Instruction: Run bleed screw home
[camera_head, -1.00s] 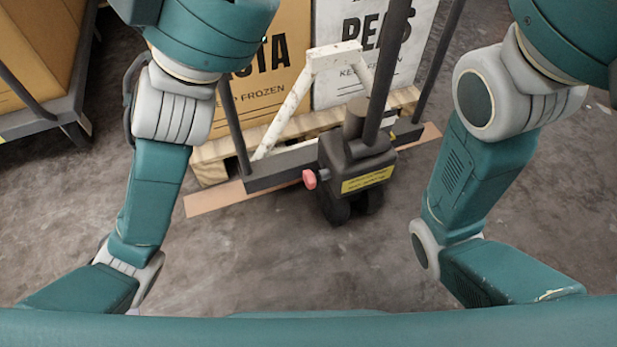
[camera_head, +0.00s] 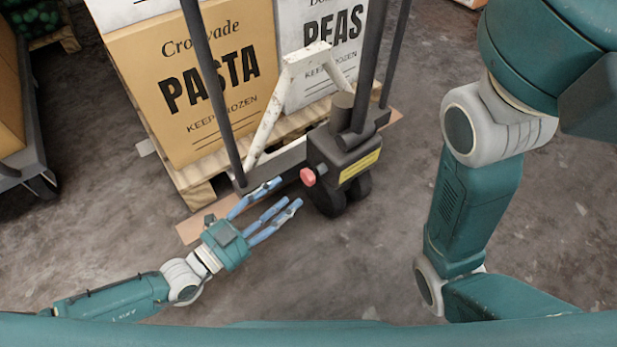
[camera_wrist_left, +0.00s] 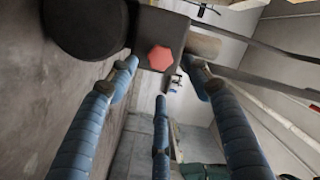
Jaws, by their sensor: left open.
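The bleed screw has a red knob-like head (camera_head: 308,176) on the left side of the dark pump block (camera_head: 345,150) of a pallet truck. My left gripper (camera_head: 284,197), with blue fingers, is open and empty, a little left of and below the red head, pointing toward it. In the left wrist view the red six-sided head (camera_wrist_left: 160,58) shows ahead between the spread fingers (camera_wrist_left: 160,95), apart from them. The screw's shank is hidden behind its head there. My right arm's links show at the right, but its gripper is out of view.
A wooden pallet (camera_head: 200,180) with a pasta carton (camera_head: 200,90) and a peas carton (camera_head: 320,50) stands behind the pump. Dark upright bars and a white chipped frame (camera_head: 270,115) rise near it. A cart (camera_head: 30,150) stands at left. The front floor (camera_head: 350,270) is clear.

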